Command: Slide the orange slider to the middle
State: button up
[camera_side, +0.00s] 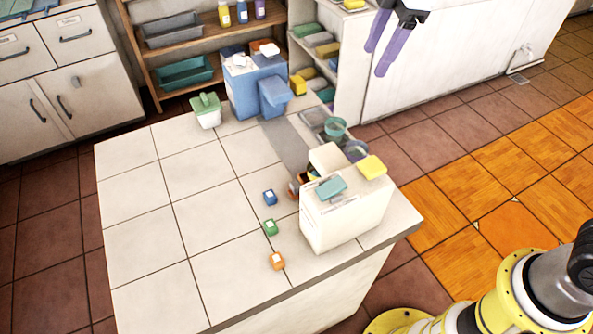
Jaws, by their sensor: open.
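A small orange block-like piece (277,261), which looks like the orange slider, sits on the white tiled counter (160,255) near its front edge. It is left of the large white box. My gripper (376,62) has two purple fingers and is at the top of the view, far above and beyond the orange piece. Its fingers are apart and hold nothing. Any track under the orange piece is too small to make out.
A green piece (271,227) and a blue piece (270,197) sit behind the orange one. A white box (345,217) with a teal and a yellow item on top stands to the right. A blue box (253,88) and a green-lidded tub (206,111) stand at the back. The counter's left half is clear.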

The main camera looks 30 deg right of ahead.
jog(key=w+a+f+n+g, duration=0.2)
jog(key=w+a+f, duration=0.2)
jog(key=a+f, duration=0.5)
jog(key=n+h, duration=0.1)
send_over(295, 183)
notch_tip(295, 183, down, 6)
jog(key=shift+g, duration=0.4)
notch_tip(295, 183, down, 14)
jog(key=shift+r, duration=0.1)
grip_shut()
dwell(0.5)
